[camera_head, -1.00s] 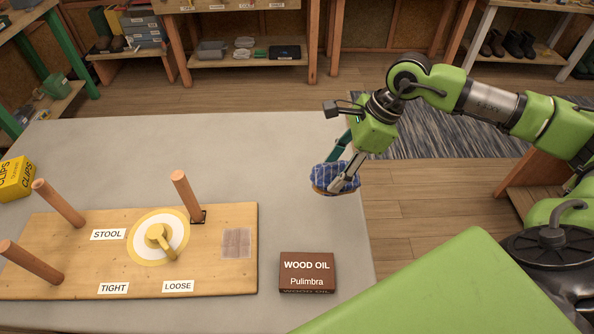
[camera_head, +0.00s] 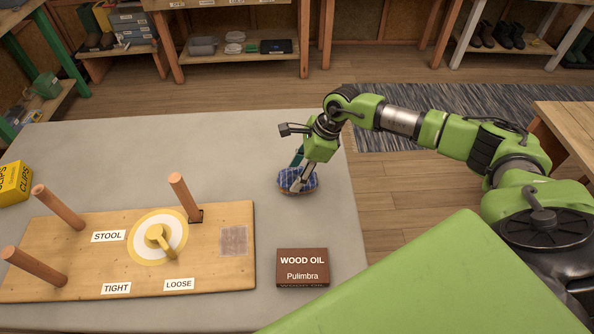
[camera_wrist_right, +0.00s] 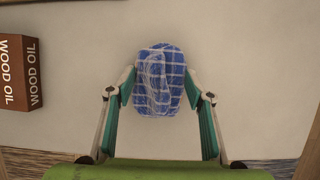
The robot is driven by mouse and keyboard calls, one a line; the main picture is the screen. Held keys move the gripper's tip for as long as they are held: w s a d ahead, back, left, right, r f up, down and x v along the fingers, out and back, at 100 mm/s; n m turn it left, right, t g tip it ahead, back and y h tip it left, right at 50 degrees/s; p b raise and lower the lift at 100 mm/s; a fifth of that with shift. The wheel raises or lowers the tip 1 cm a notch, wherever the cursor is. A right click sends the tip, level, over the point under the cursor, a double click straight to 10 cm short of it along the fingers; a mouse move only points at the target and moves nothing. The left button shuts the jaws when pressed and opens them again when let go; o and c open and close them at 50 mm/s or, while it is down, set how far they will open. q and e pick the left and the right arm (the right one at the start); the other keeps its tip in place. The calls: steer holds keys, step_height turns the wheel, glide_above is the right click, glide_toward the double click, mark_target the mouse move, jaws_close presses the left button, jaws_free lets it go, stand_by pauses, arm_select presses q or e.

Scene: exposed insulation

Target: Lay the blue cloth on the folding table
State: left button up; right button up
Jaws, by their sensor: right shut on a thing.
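The blue checked cloth (camera_head: 297,181) is a small rounded bundle with white lines. It is over the right part of the grey tabletop (camera_head: 230,150); I cannot tell whether it touches the surface. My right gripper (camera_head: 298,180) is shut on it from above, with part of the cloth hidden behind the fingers. In the right wrist view the cloth (camera_wrist_right: 160,82) sits between the two fingertips (camera_wrist_right: 161,88). My left gripper is not in view.
A brown wood oil box (camera_head: 302,267) stands in front of the cloth. A wooden board (camera_head: 110,260) with pegs and a yellow dial lies to the left. A yellow clips box (camera_head: 14,183) is at the left edge. The tabletop behind the board is clear.

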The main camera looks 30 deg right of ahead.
steer(key=shift+f, duration=0.1)
steer(key=shift+f, duration=0.15)
steer(key=o, duration=1)
steer(key=shift+r, duration=0.3)
steer(key=shift+d+r, duration=0.15)
steer(key=shift+r, duration=0.1)
steer(key=b+v, duration=0.2)
steer(key=v, duration=0.9)
steer(key=shift+r, duration=0.2)
steer(key=shift+s+f, duration=0.1)
